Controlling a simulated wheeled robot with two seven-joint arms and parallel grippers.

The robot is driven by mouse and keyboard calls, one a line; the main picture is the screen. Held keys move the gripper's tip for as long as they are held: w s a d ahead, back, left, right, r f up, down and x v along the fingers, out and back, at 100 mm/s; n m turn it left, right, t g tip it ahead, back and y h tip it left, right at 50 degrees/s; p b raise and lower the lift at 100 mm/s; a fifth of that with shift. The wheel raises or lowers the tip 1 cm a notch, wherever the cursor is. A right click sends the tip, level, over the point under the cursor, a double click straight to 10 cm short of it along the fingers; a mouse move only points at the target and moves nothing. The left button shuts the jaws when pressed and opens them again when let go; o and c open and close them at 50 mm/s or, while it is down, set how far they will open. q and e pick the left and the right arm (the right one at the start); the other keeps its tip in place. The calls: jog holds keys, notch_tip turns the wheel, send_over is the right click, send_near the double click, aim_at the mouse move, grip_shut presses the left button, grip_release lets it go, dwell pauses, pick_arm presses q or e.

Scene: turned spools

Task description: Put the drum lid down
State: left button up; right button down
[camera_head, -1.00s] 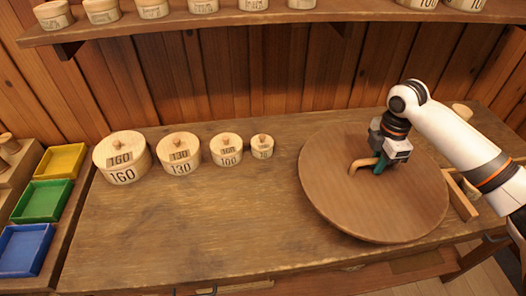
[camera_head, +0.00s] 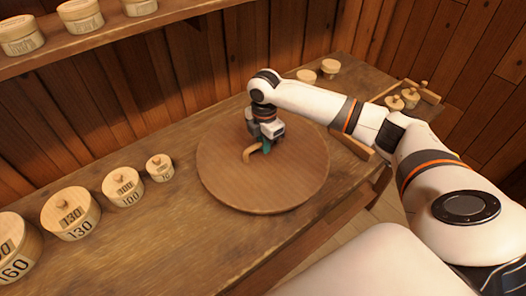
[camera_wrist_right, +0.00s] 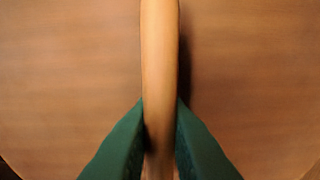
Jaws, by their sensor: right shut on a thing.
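The drum lid (camera_head: 222,184) is a big, flat, round wooden disc over the right part of the workbench, lying about level. Its bent wooden handle (camera_head: 250,155) stands near its middle. My right gripper (camera_head: 264,147) is shut on this handle from above. In the right wrist view the handle (camera_wrist_right: 160,60) runs upright between the green fingers (camera_wrist_right: 160,125), with the lid's brown face (camera_wrist_right: 70,70) behind. I cannot tell whether the lid touches the bench or hangs just above it. My left gripper is out of view.
The workbench (camera_head: 150,235) has a row of lidded, numbered round boxes (camera_head: 123,187) left of the lid. Small round boxes (camera_head: 330,68) stand behind it, and knobbed pieces (camera_head: 410,97) at the right end. A shelf (camera_head: 95,40) runs above at the left.

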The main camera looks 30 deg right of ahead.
notch_tip(320, 180, down, 4)
jog(key=shift+r, duration=0.25)
jog(key=shift+f, duration=0.25)
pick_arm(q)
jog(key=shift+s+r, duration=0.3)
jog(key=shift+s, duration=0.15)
pick_arm(e)
jog(key=c, duration=1.4)
grip_release()
notch_tip(320, 180, up, 12)
jog(key=shift+b, duration=0.4)
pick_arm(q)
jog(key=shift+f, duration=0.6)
